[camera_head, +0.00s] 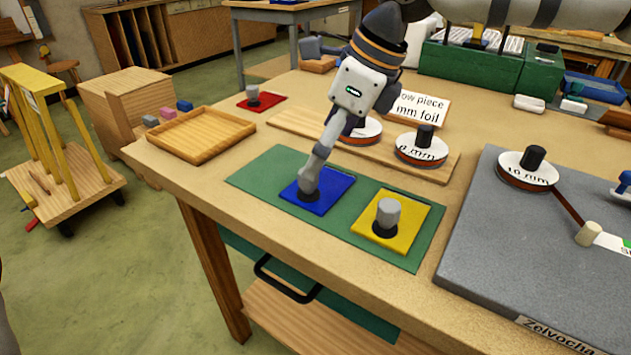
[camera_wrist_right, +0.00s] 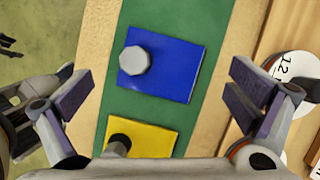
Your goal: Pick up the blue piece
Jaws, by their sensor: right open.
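The blue piece (camera_head: 335,193) is a flat blue square with a grey knob, lying on a green mat (camera_head: 268,176). In the right wrist view the blue piece (camera_wrist_right: 180,67) lies flat ahead of the fingers, its knob left of the middle between them. My right gripper (camera_wrist_right: 160,95) is open and empty, its two dark-padded fingers spread wide. In the head view my right gripper (camera_head: 318,155) reaches down over the blue piece and partly covers it; I cannot tell its exact height. My left gripper is not in view.
A yellow piece (camera_head: 408,213) with a grey knob is beside the blue one on the mat. Foil rolls (camera_head: 421,160) stand on a wooden board behind. A shallow wooden tray (camera_head: 185,155) is at left, a red piece (camera_head: 270,102) farther back, a grey panel (camera_head: 480,260) at right.

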